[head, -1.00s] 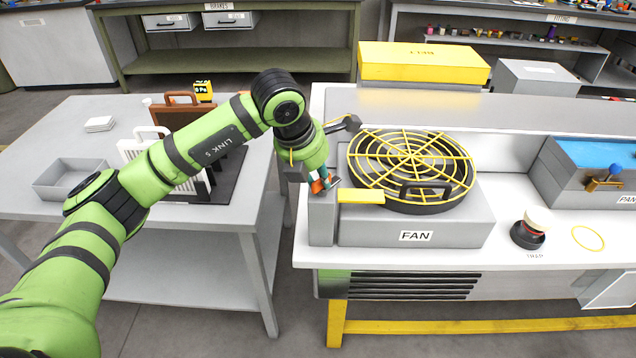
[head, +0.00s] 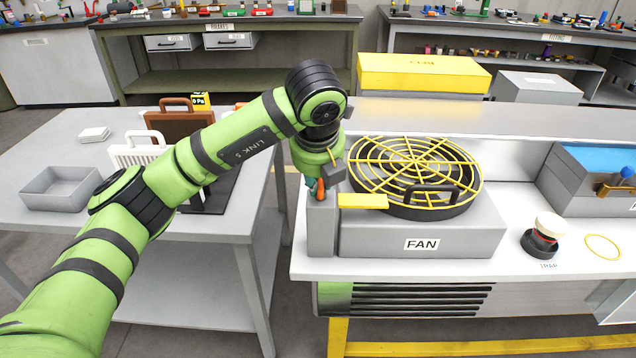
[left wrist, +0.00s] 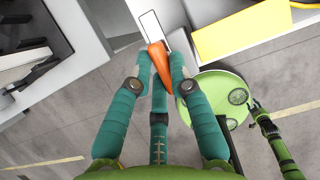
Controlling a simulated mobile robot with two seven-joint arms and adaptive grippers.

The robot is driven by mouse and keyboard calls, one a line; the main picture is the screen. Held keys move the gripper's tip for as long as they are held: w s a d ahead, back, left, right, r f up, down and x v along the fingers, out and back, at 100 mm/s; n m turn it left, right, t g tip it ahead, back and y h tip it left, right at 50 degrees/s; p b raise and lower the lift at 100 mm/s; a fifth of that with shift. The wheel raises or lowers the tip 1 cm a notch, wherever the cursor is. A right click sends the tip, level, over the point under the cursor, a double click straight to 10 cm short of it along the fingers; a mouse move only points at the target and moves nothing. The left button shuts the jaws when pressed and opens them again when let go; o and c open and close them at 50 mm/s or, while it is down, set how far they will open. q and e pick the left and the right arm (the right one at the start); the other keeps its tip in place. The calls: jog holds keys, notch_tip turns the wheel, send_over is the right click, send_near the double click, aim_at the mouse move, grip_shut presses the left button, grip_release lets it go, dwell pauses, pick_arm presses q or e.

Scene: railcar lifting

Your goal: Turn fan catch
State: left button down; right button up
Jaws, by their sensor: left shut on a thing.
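The fan unit (head: 422,243) is a grey box labelled FAN with a round yellow-wired guard (head: 415,172) and a black handle on top. A yellow bar (head: 362,201) reaches from the grey post (head: 321,232) at its left over the box's edge. An orange piece (head: 320,189) stands at the top of the post. My left gripper (head: 318,184) reaches down to it from above. In the left wrist view, its teal fingers (left wrist: 160,85) are shut on the tapered orange piece (left wrist: 159,62). The head view partly hides this grip.
A grey side table (head: 215,222) at left holds a tray (head: 60,189), a white rack and a brown case. A black-and-white knob (head: 541,237) and a yellow ring (head: 603,247) are right of the fan. A yellow box (head: 423,73) sits behind.

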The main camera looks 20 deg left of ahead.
dwell(0.5)
pick_arm(q)
jog(key=c, duration=1.1)
grip_release()
jog(key=shift+c, duration=0.2)
jog(key=v, duration=1.2)
